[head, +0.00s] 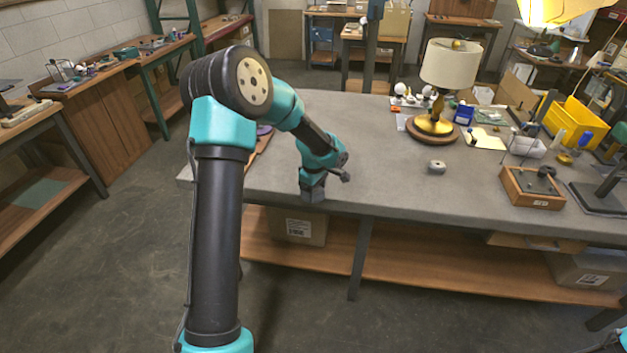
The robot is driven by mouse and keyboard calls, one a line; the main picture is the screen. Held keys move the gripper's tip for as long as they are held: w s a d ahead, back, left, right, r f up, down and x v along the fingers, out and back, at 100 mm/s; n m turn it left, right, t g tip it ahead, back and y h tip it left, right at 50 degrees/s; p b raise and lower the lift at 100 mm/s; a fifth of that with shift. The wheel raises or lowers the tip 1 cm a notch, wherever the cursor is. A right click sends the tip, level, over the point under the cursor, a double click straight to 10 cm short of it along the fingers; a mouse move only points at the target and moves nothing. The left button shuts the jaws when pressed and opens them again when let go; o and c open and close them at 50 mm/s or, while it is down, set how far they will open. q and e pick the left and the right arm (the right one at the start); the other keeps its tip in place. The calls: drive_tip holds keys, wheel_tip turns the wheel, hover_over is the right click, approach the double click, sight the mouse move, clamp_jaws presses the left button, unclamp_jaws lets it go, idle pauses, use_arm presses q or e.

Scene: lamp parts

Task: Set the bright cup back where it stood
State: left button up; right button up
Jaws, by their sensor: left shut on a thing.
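My left gripper (312,190) is low over the front left edge of the grey workbench (390,188), pointing down. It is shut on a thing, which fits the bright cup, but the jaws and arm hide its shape. I cannot tell whether it touches the bench. My right gripper is out of the picture.
A brass lamp with a cream shade (450,64) stands on a round wooden base behind the grey piece. A wooden box (532,187), a yellow bin (575,122) and small parts crowd the right. The bench between gripper and grey piece is clear.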

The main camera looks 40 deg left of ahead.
use_arm(q)
drive_tip(key=shift+s+d+r, duration=0.1)
drive_tip(key=shift+s+d, duration=0.75)
drive_tip(key=shift+s, duration=0.2)
drive_tip(key=w+d+f+m, duration=0.3)
drive_tip(key=d+f+m, duration=0.6)
drive_tip(key=d+f, duration=0.1)
drive_tip(key=w+d+f+m, duration=0.3)
drive_tip(key=d+f+m, duration=0.6)
drive_tip(key=d+f, duration=0.1)
drive_tip(key=shift+w+d+m, duration=0.15)
drive_tip(key=shift+d+m, duration=0.15)
drive_tip(key=shift+d, duration=0.15)
drive_tip(key=shift+d+r, duration=0.1)
